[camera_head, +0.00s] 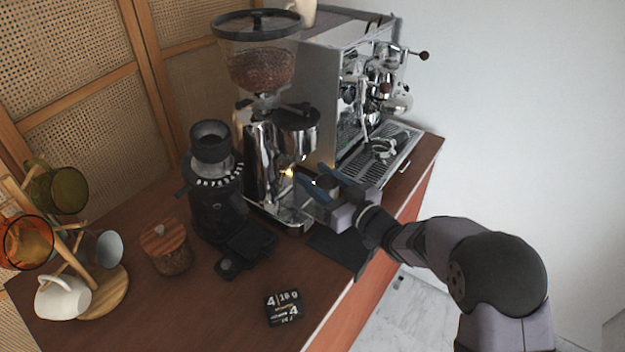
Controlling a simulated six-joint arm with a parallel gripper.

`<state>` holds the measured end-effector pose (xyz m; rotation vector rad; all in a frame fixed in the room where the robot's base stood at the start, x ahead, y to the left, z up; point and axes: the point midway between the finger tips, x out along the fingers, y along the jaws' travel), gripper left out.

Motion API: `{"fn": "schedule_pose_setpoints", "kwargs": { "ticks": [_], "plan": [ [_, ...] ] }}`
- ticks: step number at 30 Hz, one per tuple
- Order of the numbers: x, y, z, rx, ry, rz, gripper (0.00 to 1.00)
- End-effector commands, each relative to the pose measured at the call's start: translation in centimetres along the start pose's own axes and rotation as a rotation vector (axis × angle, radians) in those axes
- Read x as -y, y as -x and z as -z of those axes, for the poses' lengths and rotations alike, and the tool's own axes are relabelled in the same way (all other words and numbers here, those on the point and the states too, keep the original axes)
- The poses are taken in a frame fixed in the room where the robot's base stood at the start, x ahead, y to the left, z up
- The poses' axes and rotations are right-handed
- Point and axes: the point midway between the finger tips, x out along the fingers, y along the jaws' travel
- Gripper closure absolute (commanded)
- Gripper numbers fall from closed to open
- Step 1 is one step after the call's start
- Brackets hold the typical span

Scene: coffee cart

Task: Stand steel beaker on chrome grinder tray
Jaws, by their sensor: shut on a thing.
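The chrome grinder (262,150) stands at the middle of the cart, with its bean hopper on top. Its chrome tray (290,222) is low at its front, partly behind my gripper. My gripper (307,176) is at the grinder's front right, above the tray, with its blue fingers pointing towards the grinder. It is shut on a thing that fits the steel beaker. The beaker's outline is hard to tell from the shiny grinder behind it. I cannot tell whether its base touches the tray.
The espresso machine (350,85) stands behind on the right, its drip tray (400,148) holding a portafilter. A black grinder (212,190) stands close on the left. A wooden-lidded jar (167,250), a mug tree (105,290) and a black scale (284,306) are further forward. A dark mat (335,248) lies below my gripper.

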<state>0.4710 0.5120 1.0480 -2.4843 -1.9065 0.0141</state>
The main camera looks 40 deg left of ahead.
Motion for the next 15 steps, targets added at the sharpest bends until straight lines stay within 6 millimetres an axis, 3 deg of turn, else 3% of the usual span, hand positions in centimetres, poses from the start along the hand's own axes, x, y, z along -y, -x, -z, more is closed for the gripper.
{"fn": "schedule_pose_setpoints", "kwargs": {
  "ticks": [5,15],
  "plan": [
    [0.0,-1.5,0.1,-0.001,-0.001,0.0,0.81],
    [0.0,-1.7,-0.9,0.002,-0.003,0.0,0.81]
  ]
}}
